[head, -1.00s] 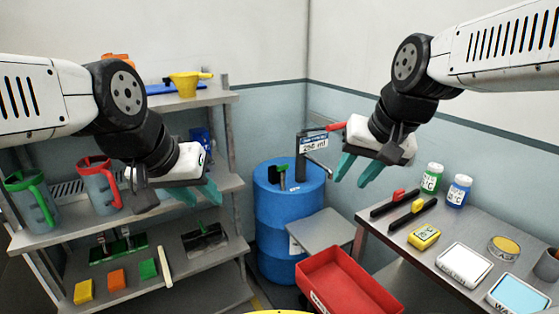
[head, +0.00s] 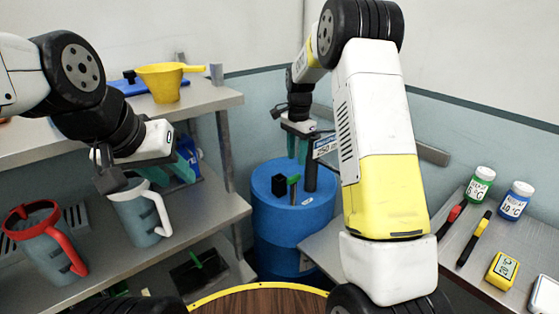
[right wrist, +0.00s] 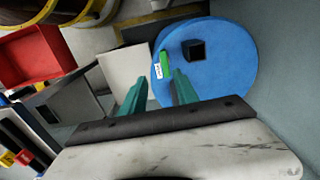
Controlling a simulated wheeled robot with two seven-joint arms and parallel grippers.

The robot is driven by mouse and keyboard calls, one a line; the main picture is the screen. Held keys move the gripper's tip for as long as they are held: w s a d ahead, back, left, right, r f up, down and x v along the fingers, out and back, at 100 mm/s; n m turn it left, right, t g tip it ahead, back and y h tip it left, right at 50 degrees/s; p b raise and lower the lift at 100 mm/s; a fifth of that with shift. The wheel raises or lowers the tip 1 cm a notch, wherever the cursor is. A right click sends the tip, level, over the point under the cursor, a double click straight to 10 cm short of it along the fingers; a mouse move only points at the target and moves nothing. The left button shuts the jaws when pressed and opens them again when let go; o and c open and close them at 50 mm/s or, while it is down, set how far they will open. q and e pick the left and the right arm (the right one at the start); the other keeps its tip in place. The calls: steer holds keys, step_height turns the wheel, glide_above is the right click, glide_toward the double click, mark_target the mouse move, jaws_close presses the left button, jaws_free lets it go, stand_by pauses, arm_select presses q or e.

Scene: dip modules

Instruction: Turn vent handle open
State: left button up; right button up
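The vent handle (head: 293,181) is a small green lever on top of the blue drum (head: 285,225), beside a black block (head: 278,185). In the right wrist view the green handle (right wrist: 163,63) shows between and beyond my fingertips, with a white tag on it. My right gripper (head: 297,150) is above the drum top, pointing down, open and empty. Its teal fingers (right wrist: 157,92) stand apart, and I see no contact with the handle. My left gripper (head: 168,172) is open and empty in front of the shelf at left.
A dark pump post (head: 311,170) with a volume label rises from the drum close to my right fingers. A shelf (head: 190,215) with pitchers is at left. A table (head: 475,255) with bottles is at right. A red bin (right wrist: 38,55) shows in the wrist view.

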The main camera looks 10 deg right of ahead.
mark_target(294, 176)
steer(key=shift+w+a+f, duration=0.2)
steer(key=shift+w+f, duration=0.45)
steer(key=shift+f, duration=0.1)
step_height(294, 176, down, 7)
steer(key=shift+f, duration=0.15)
jaws_close()
